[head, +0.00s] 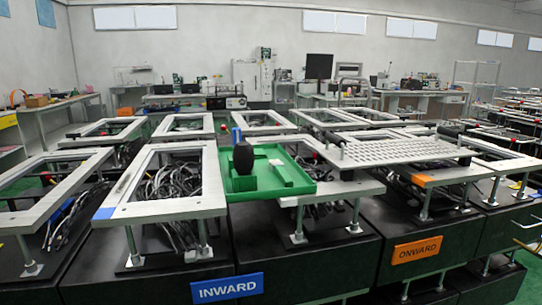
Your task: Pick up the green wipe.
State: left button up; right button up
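A bright green tray (300,188) sits on the frames near the middle of the head view. Inside it is a green block-like piece (244,184) at the left, below a black oval object (243,158). I cannot tell which green piece, if either, is the wipe. The black object hides part of the tray's left side.
Black cabinets carry raised grey frames with bundles of dark cables (172,182) inside. A perforated grey plate (405,151) lies right of the tray. A blue INWARD sign (228,288) and an orange ONWARD sign (417,249) are on the cabinet fronts. Workbenches line the back wall.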

aim_at(260, 154)
jog(key=l+u, duration=0.1)
jog(key=l, duration=1.4)
